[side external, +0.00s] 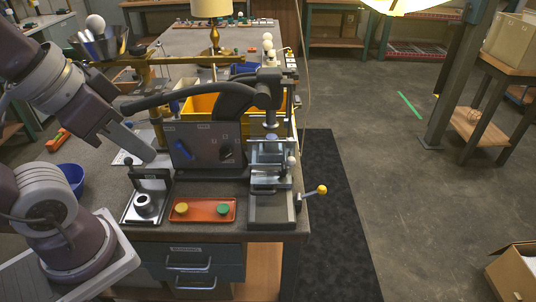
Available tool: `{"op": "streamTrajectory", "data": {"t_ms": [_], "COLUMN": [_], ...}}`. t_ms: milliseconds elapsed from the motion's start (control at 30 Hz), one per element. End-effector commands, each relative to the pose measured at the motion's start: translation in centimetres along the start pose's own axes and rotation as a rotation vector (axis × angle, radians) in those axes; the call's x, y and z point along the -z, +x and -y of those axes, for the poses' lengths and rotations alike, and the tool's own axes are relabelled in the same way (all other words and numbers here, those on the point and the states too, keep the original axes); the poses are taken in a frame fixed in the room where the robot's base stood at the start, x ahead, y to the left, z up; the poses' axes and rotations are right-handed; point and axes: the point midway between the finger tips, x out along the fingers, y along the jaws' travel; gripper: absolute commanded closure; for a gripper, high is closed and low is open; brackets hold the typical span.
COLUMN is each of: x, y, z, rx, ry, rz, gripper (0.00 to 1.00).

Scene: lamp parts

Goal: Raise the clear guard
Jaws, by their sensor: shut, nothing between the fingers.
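The press (264,110) stands at the right end of the bench, with a long black lever reaching left. The clear guard (269,176) looks like a pale, see-through panel low at the front of the press, below the ram. It appears to be down, though its edges are hard to make out. A small white knob (291,160) is at its right side. My gripper (148,157) is at the left, above the small black fixture and well apart from the guard. It is shut and empty; its fingertips are small in this view.
A red tray (204,210) with a yellow and a green button lies left of the press base. A black fixture (146,200) and a grey control box (206,146) stand nearby. A yellow-knobbed handle (321,190) sticks out right. A blue bowl (71,177) is at the left.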

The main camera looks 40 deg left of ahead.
Motion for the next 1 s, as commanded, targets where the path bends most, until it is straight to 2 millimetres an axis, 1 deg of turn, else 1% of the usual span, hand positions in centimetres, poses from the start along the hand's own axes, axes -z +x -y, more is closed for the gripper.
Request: {"op": "streamTrajectory", "data": {"t_ms": [33,100,167,200,267,333,367,400,467,500,567,600,667,700,767,800,900,1000], "x": [0.0,0.2,0.8,1.5,3.1,5.2,6.1,7.2,8.8,9.8,11.2,12.0,13.1,13.7,14.4,14.7,15.0,14.8], "y": [0.0,0.0,0.3,0.7,1.8,3.9,5.0,6.6,9.2,11.1,14.1,16.1,19.2,21.2,24.1,25.9,29.4,31.6], "z": [0.0,0.1,0.3,0.5,1.0,1.6,1.7,1.9,1.9,1.8,1.4,1.0,0.1,-0.7,-2.2,-3.3,-6.1,-8.4], "rx": [0.000,0.001,0.008,0.017,0.041,0.089,0.114,0.152,0.218,0.269,0.356,0.420,0.531,0.611,0.743,0.834,1.048,1.205], "ry": [0.000,0.012,0.055,0.106,0.217,0.374,0.442,0.537,0.679,0.777,0.926,1.027,1.182,1.286,1.439,1.535,1.733,1.859], "rz": [0.000,0.010,0.050,0.096,0.186,0.304,0.353,0.418,0.511,0.571,0.657,0.710,0.782,0.825,0.878,0.906,0.942,0.947], "gripper": [0.98,0.84,0.72,0.65,0.55,0.55,0.55,0.55,0.55,0.55,0.55,0.55,0.55,0.55,0.55,0.55,0.55,0.55]}}
